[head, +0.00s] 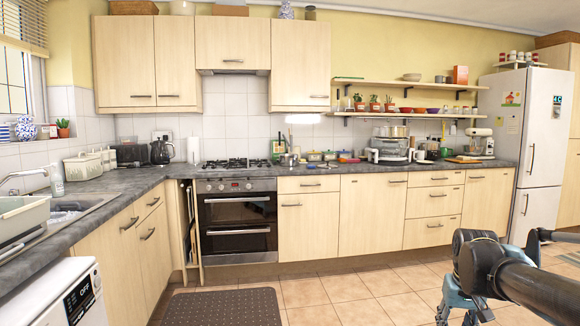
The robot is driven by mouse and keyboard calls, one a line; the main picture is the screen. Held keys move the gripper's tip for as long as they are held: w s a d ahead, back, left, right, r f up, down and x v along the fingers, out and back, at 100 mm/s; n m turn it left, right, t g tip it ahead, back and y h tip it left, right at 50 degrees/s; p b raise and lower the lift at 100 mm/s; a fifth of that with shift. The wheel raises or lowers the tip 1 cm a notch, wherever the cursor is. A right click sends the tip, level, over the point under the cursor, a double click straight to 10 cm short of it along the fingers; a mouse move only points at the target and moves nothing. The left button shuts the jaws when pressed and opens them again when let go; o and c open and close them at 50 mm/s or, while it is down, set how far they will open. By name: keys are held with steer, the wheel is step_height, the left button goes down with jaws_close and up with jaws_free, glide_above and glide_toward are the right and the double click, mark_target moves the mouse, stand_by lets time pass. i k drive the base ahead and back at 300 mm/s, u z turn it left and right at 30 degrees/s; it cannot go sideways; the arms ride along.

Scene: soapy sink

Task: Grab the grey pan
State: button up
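I cannot make out a grey pan for certain. The sink (62,214) at the left holds something pale and shiny, too small to tell. Several small pots and dishes (322,156) stand on the back counter, right of the hob (235,163); none is clearly a grey pan. My dark arm reaches in from the lower right corner. Bluish parts at its end, perhaps my gripper (462,300), hang above the floor, well away from the counters. Its fingertips are not clear, and I see nothing held there.
A pale dish rack (22,220) stands by the sink and partly covers it. A white appliance (45,295) is at the lower left. A dark mat (223,307) lies on the tiled floor. A white fridge (528,140) stands at the right. The middle floor is clear.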

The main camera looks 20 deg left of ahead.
mark_target(285, 161)
steer(key=u, duration=0.7)
steer(key=i, duration=1.25)
steer(key=u, duration=0.5)
steer(key=i, duration=1.05)
steer(key=z, duration=0.8)
steer(key=i, duration=0.8)
steer(key=z, duration=0.55)
